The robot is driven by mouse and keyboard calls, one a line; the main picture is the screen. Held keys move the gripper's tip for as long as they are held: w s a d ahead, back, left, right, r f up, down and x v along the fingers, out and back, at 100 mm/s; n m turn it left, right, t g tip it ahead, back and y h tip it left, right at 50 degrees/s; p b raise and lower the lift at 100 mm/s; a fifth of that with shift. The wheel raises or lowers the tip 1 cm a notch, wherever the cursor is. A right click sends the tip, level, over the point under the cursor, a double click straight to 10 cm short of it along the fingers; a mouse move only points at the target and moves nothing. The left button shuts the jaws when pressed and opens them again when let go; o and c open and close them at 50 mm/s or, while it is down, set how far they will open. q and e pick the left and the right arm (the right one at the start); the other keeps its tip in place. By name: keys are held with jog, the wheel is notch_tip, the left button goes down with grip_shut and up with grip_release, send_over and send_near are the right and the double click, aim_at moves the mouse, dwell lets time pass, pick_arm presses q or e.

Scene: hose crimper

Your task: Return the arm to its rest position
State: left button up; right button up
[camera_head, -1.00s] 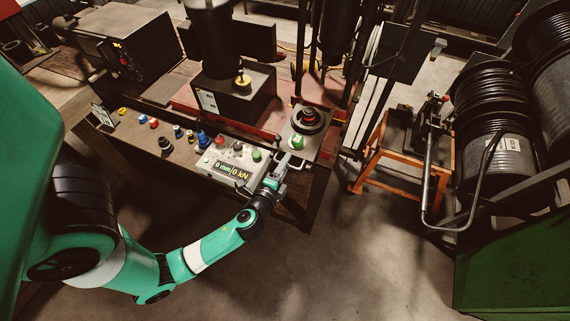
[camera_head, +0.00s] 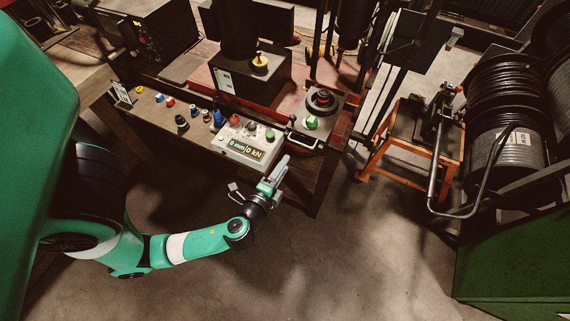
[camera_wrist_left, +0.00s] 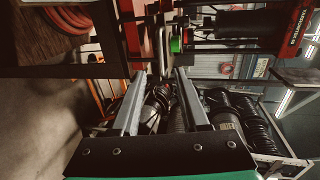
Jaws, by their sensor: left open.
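My left arm is green with white and black bands and comes in from the left in the head view. Its gripper (camera_head: 278,172) is over the floor just in front of the bench, below the control box. In the left wrist view the two grey fingers of this gripper (camera_wrist_left: 158,98) stand apart with nothing held between them. My right gripper is in neither view.
The control box (camera_head: 247,146) with a lit display sits at the bench's front edge. Beside it stands a pedestal with a green button (camera_head: 312,123) and a metal handle. An orange stand (camera_head: 410,140) and black hose reels (camera_head: 497,90) are at right. Open floor (camera_head: 330,260) lies in front.

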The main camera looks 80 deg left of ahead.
pick_arm(q)
jog(key=shift+w+r, duration=0.1)
dwell(0.3)
jog(key=w+d+r+n+t, duration=0.1)
jog(key=w+r+n+t, duration=0.1)
jog(key=w+r, duration=0.55)
jog(key=w+d+r+n+t, duration=0.25)
jog(key=w+r, duration=0.25)
jog(key=r, duration=0.6)
jog(key=w+d+r+n+t, duration=0.1)
jog(key=w+r+n+t, duration=0.1)
jog(key=w+r, duration=0.6)
jog(key=s+d+r+n+t+h, duration=0.1)
jog(key=d+r+n+t, duration=0.25)
jog(key=r, duration=1.15)
jog(key=s+d+r+m+t+h, duration=0.2)
jog(key=s+d+r+t+h, duration=0.3)
jog(key=r, duration=0.3)
jog(key=s+d+r+m+t+h, duration=0.1)
jog(key=s+d+r+t+h, duration=0.15)
jog(key=d+r+h, duration=0.45)
notch_tip(320, 180, up, 14)
jog(key=h+p, duration=0.1)
jog(key=p, duration=1.2)
jog(key=shift+w+a+r, duration=0.2)
jog(key=shift+w+a, duration=0.05)
jog(key=shift+w, duration=0.1)
